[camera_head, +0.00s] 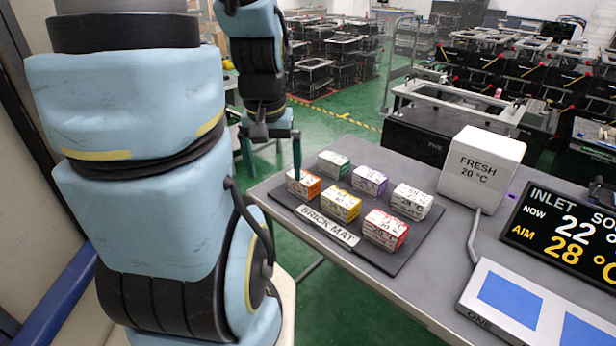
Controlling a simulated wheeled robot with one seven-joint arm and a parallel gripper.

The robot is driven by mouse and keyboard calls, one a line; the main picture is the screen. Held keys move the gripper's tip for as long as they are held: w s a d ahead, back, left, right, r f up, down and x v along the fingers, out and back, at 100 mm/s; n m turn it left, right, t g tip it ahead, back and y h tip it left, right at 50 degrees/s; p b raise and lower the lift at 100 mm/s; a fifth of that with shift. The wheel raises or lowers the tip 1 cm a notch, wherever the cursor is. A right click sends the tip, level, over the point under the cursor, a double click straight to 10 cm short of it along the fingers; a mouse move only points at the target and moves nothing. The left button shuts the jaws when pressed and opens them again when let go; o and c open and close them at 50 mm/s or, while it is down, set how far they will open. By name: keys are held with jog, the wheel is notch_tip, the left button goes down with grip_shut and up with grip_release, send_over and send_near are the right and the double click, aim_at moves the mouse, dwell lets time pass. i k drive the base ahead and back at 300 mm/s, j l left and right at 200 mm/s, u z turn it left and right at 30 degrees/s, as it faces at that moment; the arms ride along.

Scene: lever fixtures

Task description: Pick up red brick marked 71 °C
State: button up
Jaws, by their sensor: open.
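The red brick (385,229) sits at the front right of the dark brick mat (349,244). Its sides carry white labels, and I cannot read the number on them. My gripper (271,152) hangs at the left end of the mat, to the left of the red brick and well apart from it. Its fingers are spread and nothing shows between them. One finger comes down in front of or just above the orange brick (303,184); I cannot tell whether they touch.
Yellow (341,205), green (333,164), purple (369,181) and white (411,201) bricks share the mat. On the grey table (410,284) stand a white "FRESH 20 °C" box (481,170), a dark display (566,230) and a white panel with blue pads (540,308). Bare table lies right of the mat.

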aim_at(384, 230)
jog(key=i+j, duration=0.3)
jog(key=i, duration=0.2)
jog(key=i+j+z, duration=0.1)
jog(key=i+j, duration=0.2)
jog(key=i, duration=0.15)
